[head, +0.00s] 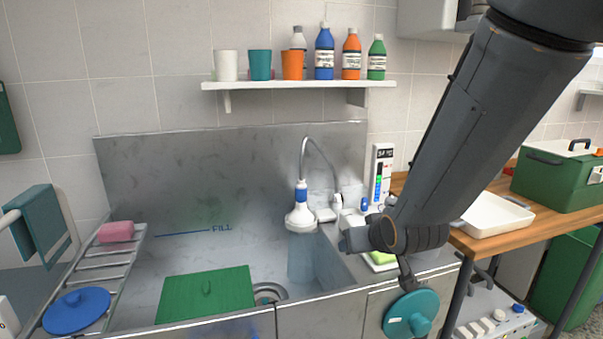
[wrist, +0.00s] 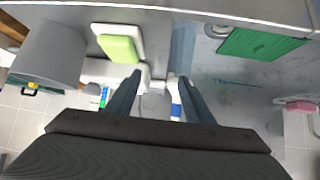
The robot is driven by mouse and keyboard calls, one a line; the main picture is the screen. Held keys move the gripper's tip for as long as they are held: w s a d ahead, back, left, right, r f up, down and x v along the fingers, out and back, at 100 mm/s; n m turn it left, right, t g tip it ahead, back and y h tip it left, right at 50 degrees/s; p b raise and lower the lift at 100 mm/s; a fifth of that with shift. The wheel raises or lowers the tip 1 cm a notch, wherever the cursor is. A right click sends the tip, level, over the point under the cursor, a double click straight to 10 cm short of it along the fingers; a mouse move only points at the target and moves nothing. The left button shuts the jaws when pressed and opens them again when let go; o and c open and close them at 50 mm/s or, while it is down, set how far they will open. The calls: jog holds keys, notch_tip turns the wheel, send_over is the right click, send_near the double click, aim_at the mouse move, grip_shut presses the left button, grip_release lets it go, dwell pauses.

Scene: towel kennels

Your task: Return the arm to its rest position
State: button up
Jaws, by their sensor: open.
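My arm (head: 475,120) comes down from the upper right in the head view, in front of the counter at the right of the sink. My gripper (wrist: 159,76) shows in the wrist view with its two fingers spread apart and nothing between them. The wrist picture looks upside down. Beyond the fingers are the white faucet base and a white and blue bottle. In the head view the arm end sits low over the counter edge, to the right of the hanging shower head (head: 300,212), and the fingers are hard to make out.
A steel sink holds a green mat (head: 205,296). A rack at left bears a pink sponge (head: 116,232) and a blue lid (head: 77,310). A shelf (head: 300,85) holds cups and bottles. A green sponge (head: 382,259), white tray (head: 493,215) and green box (head: 553,177) are at right.

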jog(key=s+d+f+m+g+b, duration=0.1)
jog(key=s+d+f+g+b, duration=0.1)
jog(key=s, duration=0.7)
jog(key=s+d+f+m+g+h+b, duration=0.1)
jog(key=s+d+f+g+b, duration=0.1)
jog(key=s+d+f+g, duration=0.2)
jog(key=s+f+g, duration=0.3)
jog(key=s, duration=0.3)
jog(key=shift+s+f+g+h, duration=0.25)
jog(key=shift+f+g+h, duration=0.05)
jog(key=shift+g, duration=0.1)
